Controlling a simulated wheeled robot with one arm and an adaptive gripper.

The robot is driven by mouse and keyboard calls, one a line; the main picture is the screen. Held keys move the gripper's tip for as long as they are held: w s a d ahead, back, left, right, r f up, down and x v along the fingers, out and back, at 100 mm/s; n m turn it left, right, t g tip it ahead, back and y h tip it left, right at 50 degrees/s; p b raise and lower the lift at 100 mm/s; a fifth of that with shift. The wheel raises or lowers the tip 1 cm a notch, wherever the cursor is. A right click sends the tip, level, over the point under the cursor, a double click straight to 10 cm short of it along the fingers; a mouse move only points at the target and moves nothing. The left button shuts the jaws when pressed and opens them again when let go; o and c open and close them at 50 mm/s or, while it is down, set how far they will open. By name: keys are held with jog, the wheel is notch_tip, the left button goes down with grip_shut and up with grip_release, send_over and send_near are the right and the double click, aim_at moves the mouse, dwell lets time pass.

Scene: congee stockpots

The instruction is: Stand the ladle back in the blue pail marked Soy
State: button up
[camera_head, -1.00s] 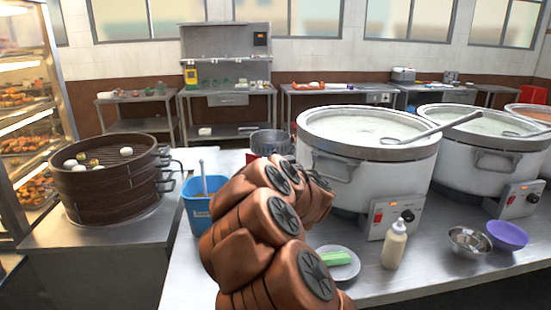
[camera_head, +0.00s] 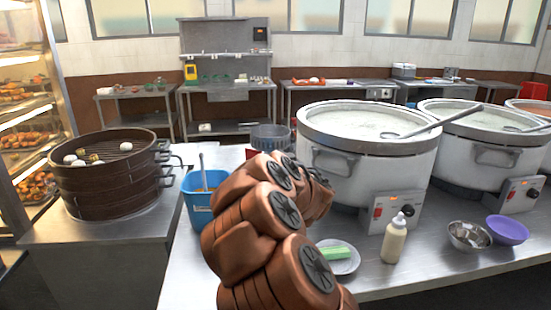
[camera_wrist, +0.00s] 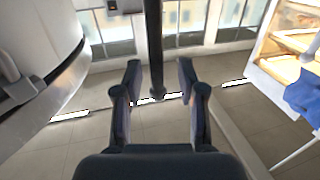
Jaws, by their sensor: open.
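A blue pail (camera_head: 200,212) stands on the steel table left of my arm, with a utensil handle (camera_head: 203,173) leaning up out of it. Its label is too small to read. A steel ladle (camera_head: 432,124) rests across the nearest stockpot (camera_head: 375,168), its bowl end inside and its handle reaching right past the rim. My gripper (camera_wrist: 158,82) is open, and nothing is clearly held between its fingers. In the head view my arm hides it. In the wrist view, part of a blue container (camera_wrist: 304,95) shows at the right edge, and a big pot (camera_wrist: 38,45) fills the left.
More stockpots (camera_head: 488,152) stand to the right, the second with its own ladle. A sauce bottle (camera_head: 394,243), a plate with a green block (camera_head: 334,253), a steel bowl (camera_head: 468,236) and a purple bowl (camera_head: 507,230) line the front. A bamboo steamer (camera_head: 108,185) stands left.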

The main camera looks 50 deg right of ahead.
jog(key=v, duration=0.7)
jog(key=shift+s, duration=0.25)
jog(key=shift+a, duration=0.1)
jog(key=s+a+f+g+y+p, duration=0.25)
jog(key=s+a+g, duration=0.4)
jog(key=a, duration=0.55)
jog(key=s+a+f+g+y+p, duration=0.1)
jog(key=s+a+f+g+p, duration=0.25)
jog(key=s+a+g, duration=0.6)
jog(key=s+a+n+g+y, duration=0.1)
jog(key=s+a+n+y, duration=0.1)
jog(key=s+a, duration=0.5)
jog(key=s+a+n+g+y, duration=0.1)
jog(key=s+a+n, duration=0.1)
jog(key=s+a, duration=0.5)
jog(key=a, duration=0.5)
jog(key=shift+a+f+n+y+p, duration=0.2)
jog(key=shift+f+n+y+p, duration=0.1)
jog(key=shift+n+y+p, duration=0.1)
